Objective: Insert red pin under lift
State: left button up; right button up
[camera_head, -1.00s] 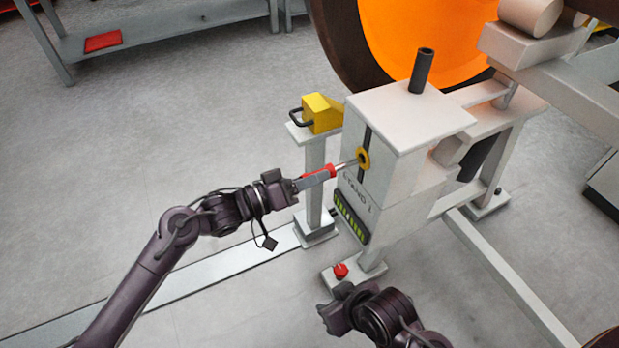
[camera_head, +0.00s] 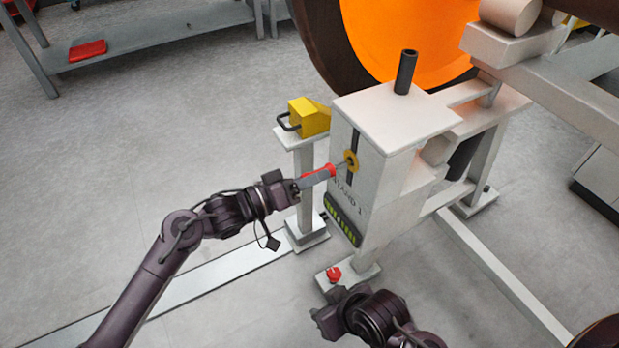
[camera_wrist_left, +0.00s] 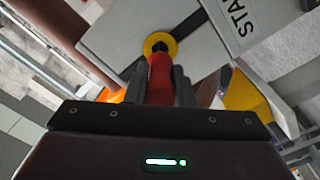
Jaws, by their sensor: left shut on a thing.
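The red pin (camera_head: 318,174) is held in my left gripper (camera_head: 302,183), which is shut on it. Its tip is at the yellow ring (camera_head: 351,160) around the hole on the face of the white stand (camera_head: 397,118) marked "STAND 1". In the left wrist view the red pin (camera_wrist_left: 160,78) points at the yellow ring (camera_wrist_left: 160,44), between the fingers of my left gripper (camera_wrist_left: 160,88). How deep the tip sits in the hole is hard to tell. My right gripper (camera_head: 325,318) is low in front of the stand, and its fingers are not clearly shown.
A yellow block with a black handle (camera_head: 308,117) stands on a post left of the stand. A red knob (camera_head: 333,273) sits on the stand's foot. An orange wheel (camera_head: 410,40) is behind. The floor at left is open, with a bench holding a red tray (camera_head: 87,50) farther back.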

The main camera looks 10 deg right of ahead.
aim_at(333, 167)
pick_arm(q)
jog(key=shift+b+x, duration=0.4)
jog(key=shift+x, duration=2)
pick_arm(e)
jog(key=shift+f, duration=0.4)
pick_arm(q)
jog(key=o, duration=1)
jog(key=p+v, duration=0.1)
jog(key=v, duration=0.7)
pick_arm(e)
jog(key=d, duration=0.1)
jog(key=s+d+f+g+h, duration=0.1)
jog(key=d, duration=0.1)
jog(key=d+g, duration=0.1)
jog(key=shift+s+d+f+m+h, duration=0.15)
jog(key=shift+s+f+m+h, duration=0.15)
jog(key=shift+m, duration=0.1)
pick_arm(q)
jog(key=shift+d, duration=0.1)
